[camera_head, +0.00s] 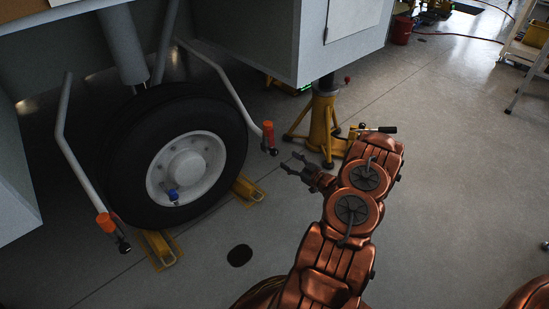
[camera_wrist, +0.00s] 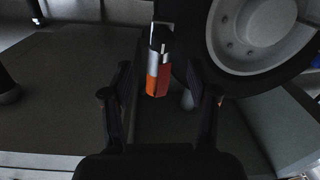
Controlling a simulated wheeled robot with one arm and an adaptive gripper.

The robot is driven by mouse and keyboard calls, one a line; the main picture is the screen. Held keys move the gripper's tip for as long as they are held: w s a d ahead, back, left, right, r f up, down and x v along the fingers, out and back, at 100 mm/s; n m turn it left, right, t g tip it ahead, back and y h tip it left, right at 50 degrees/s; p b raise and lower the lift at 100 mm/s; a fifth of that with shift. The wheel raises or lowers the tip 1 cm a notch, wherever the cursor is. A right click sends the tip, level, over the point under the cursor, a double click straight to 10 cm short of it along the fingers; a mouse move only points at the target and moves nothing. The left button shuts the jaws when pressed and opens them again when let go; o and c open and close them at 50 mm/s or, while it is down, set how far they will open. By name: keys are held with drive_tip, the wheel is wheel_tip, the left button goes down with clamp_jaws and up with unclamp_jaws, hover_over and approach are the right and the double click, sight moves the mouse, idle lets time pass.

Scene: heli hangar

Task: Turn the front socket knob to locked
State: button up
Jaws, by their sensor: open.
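One socket fitting (camera_head: 268,131) with an orange-red sleeve and dark tip sits at the end of a grey bar right of the wheel. A second orange-sleeved fitting (camera_head: 104,221) ends the bar at lower left. No label shows which one is the front socket. My gripper (camera_head: 289,162) is open just right of and below the right fitting, apparently empty. In the wrist view an orange, red and silver fitting (camera_wrist: 158,76) with a dark end appears between the two spread fingers, beyond the palm. I cannot see a locked marking or any contact.
A large tyre (camera_head: 118,140) with a white hub stands between yellow chocks (camera_head: 158,249). A yellow jack stand (camera_head: 320,128) with a black-handled lever (camera_head: 380,129) is close behind my gripper. A grey box-like body overhangs above. Open floor lies at the right.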

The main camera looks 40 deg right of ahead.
sight(276, 153)
drive_tip(key=w, duration=0.2)
drive_tip(key=w+b, duration=0.1)
drive_tip(key=w, duration=0.1)
drive_tip(key=w+b, duration=0.1)
drive_tip(key=w, duration=0.1)
drive_tip(key=shift+w+a+f, duration=0.25)
drive_tip(key=shift+a+f, duration=0.05)
drive_tip(key=shift+a, duration=0.05)
drive_tip(key=shift+w, duration=0.5)
drive_tip(key=shift+r, duration=0.1)
drive_tip(key=shift+c, duration=0.4)
drive_tip(key=c, duration=1)
drive_tip(key=shift+d, duration=0.2)
clamp_jaws()
drive_tip(key=shift+a, duration=0.1)
